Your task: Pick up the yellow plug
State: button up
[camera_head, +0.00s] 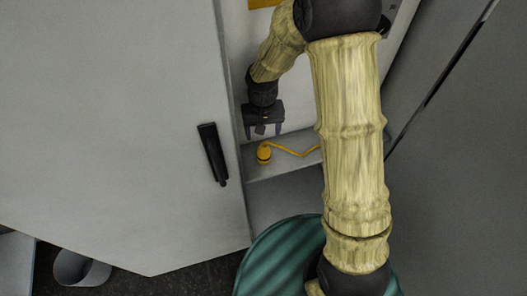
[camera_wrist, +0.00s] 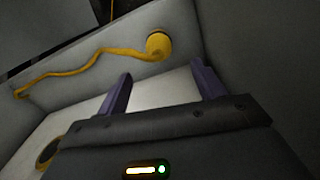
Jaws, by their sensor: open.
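The yellow plug (camera_head: 264,153) is on a narrow grey ledge inside the open cabinet, with a wavy yellow cord (camera_head: 294,150) running right until my arm hides it. In the wrist view the round plug (camera_wrist: 158,45) lies beyond my fingertips, roughly between their lines, and its cord runs left. My gripper (camera_head: 264,131) is just above the plug in the head view. Its two purple fingers (camera_wrist: 161,76) are apart, with nothing between them. A gap shows between the fingertips and the plug.
A large grey door (camera_head: 130,110) with a black handle (camera_head: 212,153) stands close left of my gripper. A grey wall panel (camera_head: 460,150) is on the right. A round yellow-rimmed dark thing (camera_wrist: 48,153) shows at the wrist view's lower left. A grey cylinder (camera_head: 80,268) is on the floor.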

aim_at(263, 145)
jog(key=shift+f+p, duration=0.6)
jog(key=shift+f, duration=3)
jog(key=shift+f, duration=0.1)
jog(key=shift+d+f+p, duration=0.15)
jog(key=shift+f+p, duration=0.9)
jog(key=shift+f, duration=1.5)
jog(key=c, duration=1.3)
jog(key=shift+r, duration=0.1)
